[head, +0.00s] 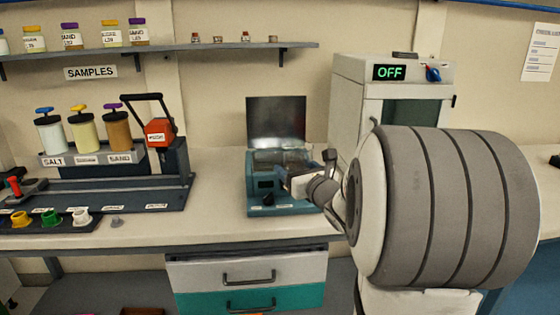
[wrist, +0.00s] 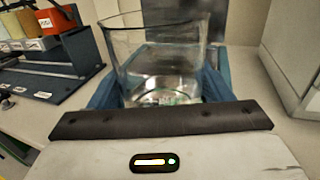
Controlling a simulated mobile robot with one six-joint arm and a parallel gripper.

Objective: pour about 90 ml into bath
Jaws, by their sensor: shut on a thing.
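The bath (head: 256,201) is a teal box on the bench in the middle of the head view, with its grey metal lid (head: 276,118) standing open behind it. My gripper (head: 287,182) is at the bath in the head view, reaching in from the right. In the wrist view my gripper (wrist: 160,112) is shut on a clear glass beaker (wrist: 150,48). The beaker looks about upright, in front of or over the bath; I cannot tell its exact height. Its base shows glints, but the liquid level cannot be made out.
A rack with salt, sand and another jar (head: 84,133) stands left on the bench, beside a red-orange unit (head: 160,132). Coloured cups (head: 50,218) sit in front. A white cabinet reading OFF (head: 389,72) stands behind my arm. Bench left of the bath (head: 218,190) is clear.

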